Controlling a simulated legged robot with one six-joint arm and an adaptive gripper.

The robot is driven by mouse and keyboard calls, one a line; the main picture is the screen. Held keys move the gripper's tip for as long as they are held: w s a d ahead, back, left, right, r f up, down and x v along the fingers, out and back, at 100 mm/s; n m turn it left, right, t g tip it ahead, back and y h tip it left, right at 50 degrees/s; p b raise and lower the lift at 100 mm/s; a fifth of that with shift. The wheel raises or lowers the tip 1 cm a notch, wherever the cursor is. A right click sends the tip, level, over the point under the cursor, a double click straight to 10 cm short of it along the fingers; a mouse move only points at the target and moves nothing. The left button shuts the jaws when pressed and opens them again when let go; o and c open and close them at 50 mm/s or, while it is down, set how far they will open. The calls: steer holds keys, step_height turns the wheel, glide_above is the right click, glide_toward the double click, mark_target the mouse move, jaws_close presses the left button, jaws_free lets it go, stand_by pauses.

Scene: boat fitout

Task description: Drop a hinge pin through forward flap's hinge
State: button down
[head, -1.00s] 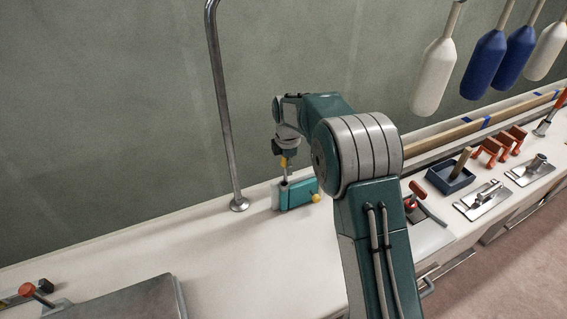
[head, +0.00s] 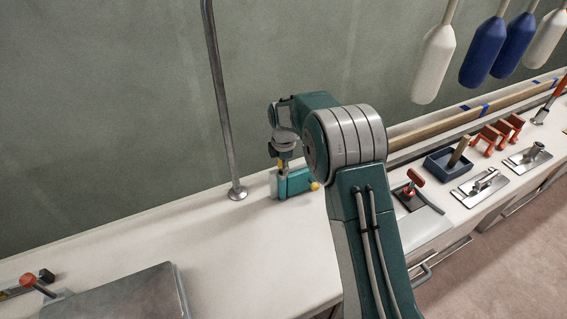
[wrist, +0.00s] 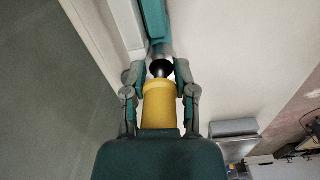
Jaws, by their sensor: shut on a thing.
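The forward flap is a small teal panel (head: 298,182) with a yellow knob (head: 315,186), standing on the white counter beside a pale upright block (head: 274,187). My gripper (head: 283,157) is directly above the hinge end. In the wrist view my gripper (wrist: 160,76) is shut on the hinge pin, whose yellow head (wrist: 160,106) lies between the fingers. A black collar (wrist: 160,68) shows beyond the head, in line with the grey hinge barrel (wrist: 161,50) on the teal flap (wrist: 154,20). The pin's lower end is hidden, so I cannot tell how deep it sits.
A metal post (head: 225,110) stands close behind and left of the flap. A grey lid (head: 125,295) lies at front left. A blue tray (head: 450,167), a red-handled latch (head: 414,178) and metal plates (head: 480,187) are to the right.

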steer(key=shift+s+d+f, duration=0.1)
steer(key=shift+s+f, duration=0.1)
steer(key=shift+f, duration=0.45)
steer(key=shift+s+d+f, duration=0.1)
steer(key=shift+s+f, duration=0.1)
steer(key=shift+f, duration=0.45)
steer(key=c, duration=1.1)
jaws_free()
steer(key=shift+w+a+f, duration=0.15)
steer(key=shift+w, duration=0.1)
steer(key=o, duration=1.1)
step_height(320, 180, up, 12)
steer(key=shift+w+r, duration=0.1)
steer(key=shift+r, duration=0.1)
steer(key=s+d+r+m+t, duration=0.1)
steer(key=s+d+r+m, duration=0.35)
steer(key=s+r, duration=0.25)
steer(key=s+d+r+m+t, duration=0.25)
steer(key=s+r+m, duration=0.25)
steer(key=s+r, duration=0.25)
steer(key=s+d+m+t, duration=0.1)
steer(key=s+m, duration=0.4)
steer(key=s, duration=0.5)
steer(key=s+d+f+m+t, duration=0.1)
steer(key=s+d+m, duration=0.2)
steer(key=s+m, duration=0.3)
steer(key=shift+s+d, duration=0.4)
steer(key=shift+s, duration=2.35)
